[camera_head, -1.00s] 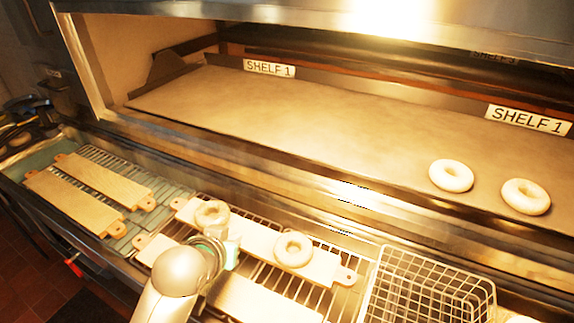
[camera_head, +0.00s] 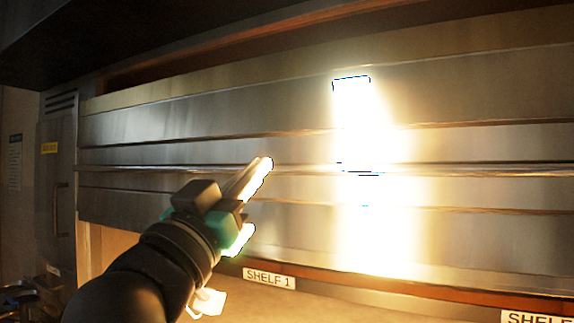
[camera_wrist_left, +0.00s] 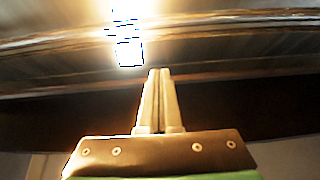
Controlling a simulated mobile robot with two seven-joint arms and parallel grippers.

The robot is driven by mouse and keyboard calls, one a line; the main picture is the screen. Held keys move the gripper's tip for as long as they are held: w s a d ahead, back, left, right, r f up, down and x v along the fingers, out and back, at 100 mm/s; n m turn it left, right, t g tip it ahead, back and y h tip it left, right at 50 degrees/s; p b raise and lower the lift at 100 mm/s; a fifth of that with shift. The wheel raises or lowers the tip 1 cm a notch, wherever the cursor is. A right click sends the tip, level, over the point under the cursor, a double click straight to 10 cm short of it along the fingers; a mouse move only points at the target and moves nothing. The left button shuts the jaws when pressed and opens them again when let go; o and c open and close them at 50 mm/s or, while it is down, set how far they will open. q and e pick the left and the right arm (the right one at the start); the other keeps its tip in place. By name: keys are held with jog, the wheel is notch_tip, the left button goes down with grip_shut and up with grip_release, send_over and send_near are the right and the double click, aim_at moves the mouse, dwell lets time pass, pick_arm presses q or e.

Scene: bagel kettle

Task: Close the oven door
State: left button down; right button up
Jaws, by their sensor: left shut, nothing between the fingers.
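The oven's wide steel front, with the door panel (camera_head: 140,200), fills most of the head view. The opening below it shows the shelf inside, so the door stands open. My left gripper (camera_head: 262,168) is raised in front of the steel panels, its fingers pointing up and to the right. In the left wrist view its two fingers (camera_wrist_left: 158,78) are together with nothing between them, below a horizontal metal edge (camera_wrist_left: 230,70). I cannot tell whether they touch the metal. My right gripper is not in view.
A white SHELF 1 label (camera_head: 268,279) hangs at the oven opening, and a second one (camera_head: 535,317) is cut off at lower right. Strong glare (camera_head: 370,150) washes out part of the steel. A grey cabinet (camera_head: 58,190) stands at the left.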

pick_arm(q)
jog(key=s+r+p+x, duration=0.1)
jog(key=p+x, duration=0.3)
jog(key=x, duration=0.6)
jog(key=shift+w+d+f, duration=0.1)
jog(key=shift+w+f, duration=0.15)
jog(key=shift+f, duration=0.45)
jog(key=shift+w+d+f, duration=0.1)
jog(key=shift+w+f, duration=0.1)
jog(key=shift+f, duration=0.5)
jog(key=shift+w+f, duration=0.25)
jog(key=shift+f, duration=0.5)
notch_tip(320, 180, down, 37)
jog(key=b, duration=2.1)
